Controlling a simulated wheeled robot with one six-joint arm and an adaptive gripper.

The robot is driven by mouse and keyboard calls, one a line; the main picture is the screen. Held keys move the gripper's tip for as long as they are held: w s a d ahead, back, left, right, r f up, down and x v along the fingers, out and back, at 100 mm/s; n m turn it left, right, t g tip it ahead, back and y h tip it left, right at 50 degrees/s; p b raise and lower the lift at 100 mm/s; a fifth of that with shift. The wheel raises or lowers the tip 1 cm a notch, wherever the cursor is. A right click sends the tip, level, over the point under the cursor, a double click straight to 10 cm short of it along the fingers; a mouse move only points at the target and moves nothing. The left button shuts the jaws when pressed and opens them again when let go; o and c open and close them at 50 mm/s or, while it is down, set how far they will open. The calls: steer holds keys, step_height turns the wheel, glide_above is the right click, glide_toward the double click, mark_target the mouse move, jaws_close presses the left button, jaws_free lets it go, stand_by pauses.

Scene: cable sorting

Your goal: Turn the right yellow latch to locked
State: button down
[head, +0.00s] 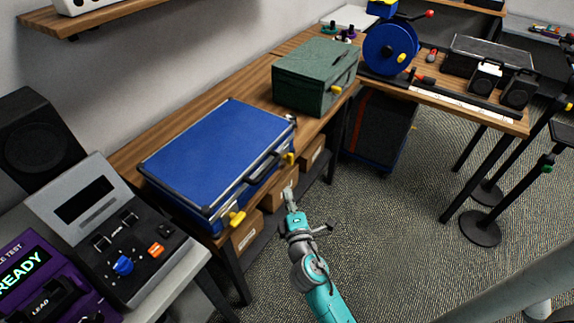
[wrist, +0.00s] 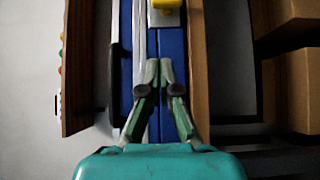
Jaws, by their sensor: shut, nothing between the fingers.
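The blue case (head: 215,145) lies closed on the wooden bench. Its right yellow latch (head: 289,158) is on the front face near the right end; from here I cannot tell its exact turn. The left yellow latch (head: 236,218) sticks out near the left end. My gripper (head: 289,190) is shut and empty, in front of the case and a little below the right latch in the head view. In the wrist view the closed fingertips (wrist: 160,65) are over the blue front, apart from a yellow latch (wrist: 166,6) cut off by the top edge.
A green case (head: 312,72) stands farther along the bench (head: 190,100). Cardboard boxes (head: 246,232) sit below the bench front. A tester panel (head: 125,225) stands at left. Carpeted floor (head: 400,240) is clear to the right of my arm.

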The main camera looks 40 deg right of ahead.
mark_target(290, 159)
steer(key=s+d+x, duration=0.1)
steer(key=d+x, duration=0.1)
steer(key=x, duration=1)
steer(key=shift+d, duration=0.35)
